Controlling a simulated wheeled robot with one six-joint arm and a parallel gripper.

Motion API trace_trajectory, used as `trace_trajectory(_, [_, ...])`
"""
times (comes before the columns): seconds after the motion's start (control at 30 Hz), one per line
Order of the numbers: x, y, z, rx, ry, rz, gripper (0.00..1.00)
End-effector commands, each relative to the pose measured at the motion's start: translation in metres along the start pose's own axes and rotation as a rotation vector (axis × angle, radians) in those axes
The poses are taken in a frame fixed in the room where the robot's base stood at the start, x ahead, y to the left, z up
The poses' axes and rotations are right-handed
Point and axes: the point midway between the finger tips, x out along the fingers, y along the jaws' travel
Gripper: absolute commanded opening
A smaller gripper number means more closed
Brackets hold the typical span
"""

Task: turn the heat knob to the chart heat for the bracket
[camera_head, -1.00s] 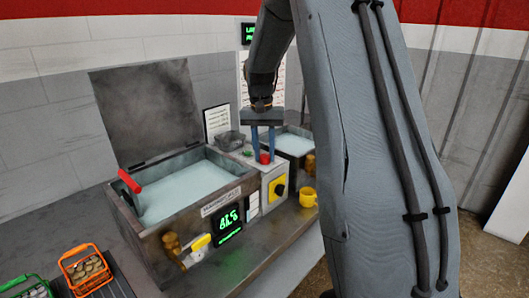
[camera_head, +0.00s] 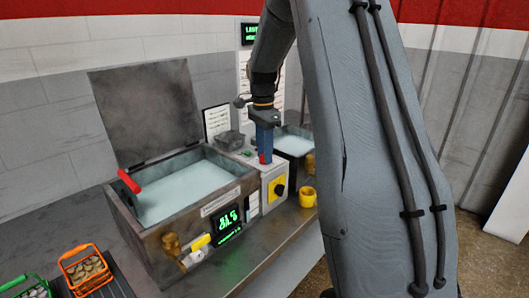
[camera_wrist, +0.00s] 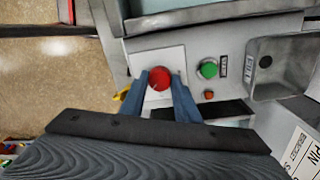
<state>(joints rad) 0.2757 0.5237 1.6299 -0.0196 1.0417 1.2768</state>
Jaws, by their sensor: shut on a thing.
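A red knob (camera_wrist: 160,79) sits on top of the light grey control box (camera_head: 254,169) between two liquid-filled tanks. My gripper (camera_wrist: 161,76) points down at it with a blue finger on each side, shut on the red knob. In the head view my gripper (camera_head: 265,150) hides most of the knob, and a red bit (camera_head: 262,158) shows by the fingertips. Its markings are too small to read. White chart sheets (camera_head: 217,120) stand behind the box, unreadable here. A green digital display (camera_head: 227,224) is on the front of the large tank. I cannot make out a bracket.
The large tank (camera_head: 222,205) has its lid (camera_head: 147,108) raised and a red handle (camera_head: 129,181) at left. A green button (camera_wrist: 208,69) is beside the knob. An orange basket (camera_head: 71,268) is lower left.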

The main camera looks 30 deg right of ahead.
Motion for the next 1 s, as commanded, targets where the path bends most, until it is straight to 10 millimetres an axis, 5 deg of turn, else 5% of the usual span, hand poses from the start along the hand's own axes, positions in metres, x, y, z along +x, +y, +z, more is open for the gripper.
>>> trace_trajectory(0.87, [-0.0005,-0.0001,-0.0002,0.155,-0.009,-0.001,0.06])
trace_trajectory(0.9, [-0.0006,-0.0001,-0.0002,0.155,-0.009,-0.001,0.34])
trace_trajectory(1.0, [-0.0005,-0.0001,-0.0002,0.154,-0.009,-0.001,0.47])
